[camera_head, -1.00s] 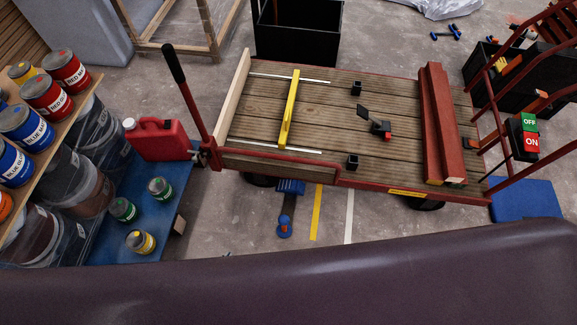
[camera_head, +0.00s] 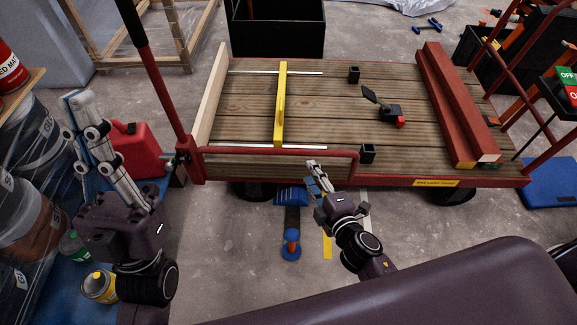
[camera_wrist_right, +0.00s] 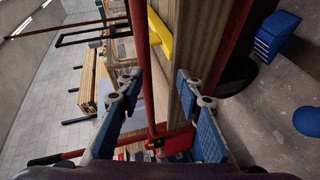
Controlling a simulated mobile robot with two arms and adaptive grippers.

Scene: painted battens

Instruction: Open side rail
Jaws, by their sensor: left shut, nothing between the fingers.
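The red tubular side rail (camera_head: 280,151) runs along the near edge of the wooden cart deck (camera_head: 320,110), with a bent corner at its right end. My right gripper (camera_head: 314,172) is open just in front of the rail, near that corner. In the right wrist view its fingers (camera_wrist_right: 160,95) stand apart, and a red bar (camera_wrist_right: 145,60) shows between or beyond them; I cannot tell whether they touch it. My left gripper (camera_head: 75,103) is shut and empty, pointing up left of the cart, in front of the red jerry can (camera_head: 138,150).
A red lever (camera_head: 160,75) with a black grip rises at the cart's left corner. A yellow bar (camera_head: 281,105) and a red beam (camera_head: 457,105) lie on the deck. Paint cans (camera_head: 99,286) crowd the left. A blue-based tool (camera_head: 291,220) is on the floor below the rail.

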